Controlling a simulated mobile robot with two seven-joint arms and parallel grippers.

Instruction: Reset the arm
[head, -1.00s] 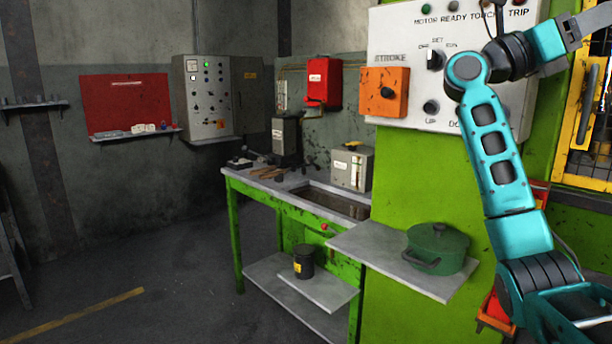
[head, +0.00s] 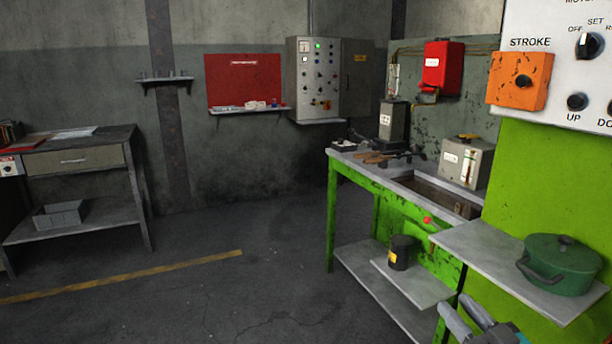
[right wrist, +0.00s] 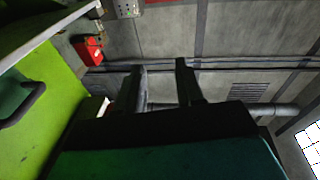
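My right gripper (head: 458,304) shows at the bottom right of the head view, below the grey shelf on the green press frame. Only its grey fingers and a little of the wrist show. In the right wrist view its two dark fingers (right wrist: 162,82) stand apart with nothing between them. The rest of my right arm is out of the head view. My left arm and gripper are not in view.
A green lidded pot (head: 562,266) stands on the grey shelf (head: 490,256). An orange stroke box (head: 519,80) is on the white panel. A green workbench (head: 336,225) stands behind, a drawer table (head: 80,160) at left. The middle floor is open.

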